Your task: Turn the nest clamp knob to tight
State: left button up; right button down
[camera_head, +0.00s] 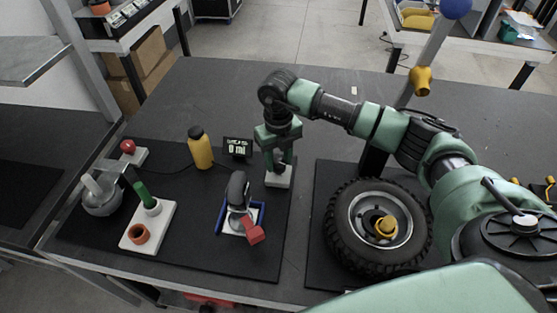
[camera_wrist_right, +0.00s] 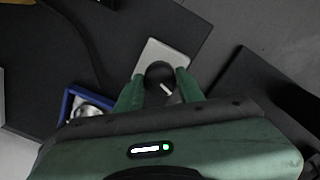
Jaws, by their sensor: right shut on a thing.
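The clamp knob is a dark round knob (camera_wrist_right: 160,74) with a white pointer line, on a pale block (camera_wrist_right: 178,50). The pointer slants toward the lower right in the wrist view. My right gripper (camera_wrist_right: 160,92) comes down from above with its green fingers on both sides of the knob, shut on it. In the head view the right gripper (camera_head: 280,162) stands over the pale block (camera_head: 279,181), and the knob is mostly hidden between the fingers. Left of it is the blue nest (camera_head: 223,220), holding a grey curved part (camera_head: 237,188) with a red block (camera_head: 256,234). My left gripper is not in view.
A small display (camera_head: 238,147) and a yellow bottle (camera_head: 200,150) stand left of my right gripper. Farther left are a green-handled tool (camera_head: 141,193) in a white holder and a red button (camera_head: 128,147).

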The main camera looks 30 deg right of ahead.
aim_at(279, 162)
jog(key=shift+w+r+m, duration=0.1)
jog(key=shift+m, duration=1)
jog(key=c, duration=0.9)
grip_release()
notch_tip(279, 162, up, 8)
jog(key=shift+f+b, duration=0.1)
jog(key=shift+b, duration=0.65)
jog(key=shift+f, duration=0.1)
